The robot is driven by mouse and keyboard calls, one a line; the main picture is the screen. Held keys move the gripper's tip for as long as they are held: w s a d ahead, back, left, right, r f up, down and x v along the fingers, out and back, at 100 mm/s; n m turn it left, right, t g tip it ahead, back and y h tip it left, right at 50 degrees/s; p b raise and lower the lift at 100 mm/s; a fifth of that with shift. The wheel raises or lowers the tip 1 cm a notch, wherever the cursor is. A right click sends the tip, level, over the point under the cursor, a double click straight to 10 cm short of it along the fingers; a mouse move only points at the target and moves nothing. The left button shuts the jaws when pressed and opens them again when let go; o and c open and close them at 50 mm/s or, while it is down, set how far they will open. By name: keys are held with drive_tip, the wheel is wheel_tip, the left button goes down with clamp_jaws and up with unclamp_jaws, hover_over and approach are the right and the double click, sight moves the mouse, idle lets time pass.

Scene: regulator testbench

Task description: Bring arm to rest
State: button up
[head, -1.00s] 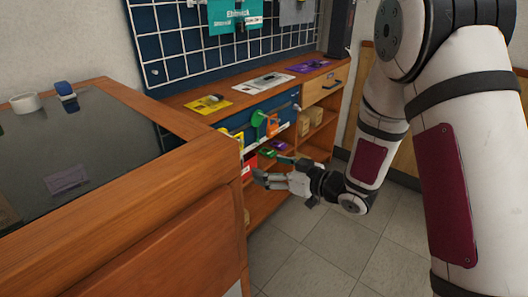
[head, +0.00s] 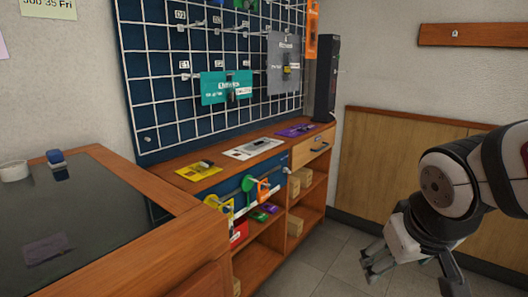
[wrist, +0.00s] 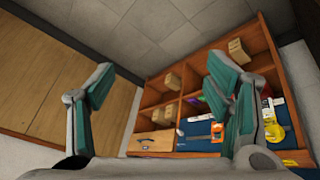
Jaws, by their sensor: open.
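My gripper (head: 372,270) is at the lower right of the head view, over the tiled floor and to the right of the wooden shelf unit. In the wrist view my gripper (wrist: 160,100) has its two teal-padded fingers spread wide apart, with nothing between them. The fingers touch nothing that I can see. My arm (head: 455,185) is bent at the right edge of the head view, and part of it is outside the picture.
The shelf unit (head: 262,255) holds boxes and coloured items. Yellow (head: 199,171), white (head: 254,148) and purple (head: 295,130) cards lie on its top. A dark-topped wooden bench (head: 90,225) stands at left. A wire grid (head: 165,95) hangs behind. Floor (head: 325,280) shows below.

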drive_tip(key=s+a+r+m+g+y, duration=0.1)
drive_tip(key=s+a+g, duration=0.1)
drive_tip(key=s, duration=0.8)
drive_tip(key=s+a+g, duration=0.1)
drive_tip(key=s+g, duration=0.2)
drive_tip(key=s, duration=0.8)
wheel_tip(320, 180, up, 37)
drive_tip(key=t+p, duration=0.4)
drive_tip(key=p, duration=3.1)
drive_tip(key=shift+s, duration=0.15)
drive_tip(key=shift+r, duration=0.1)
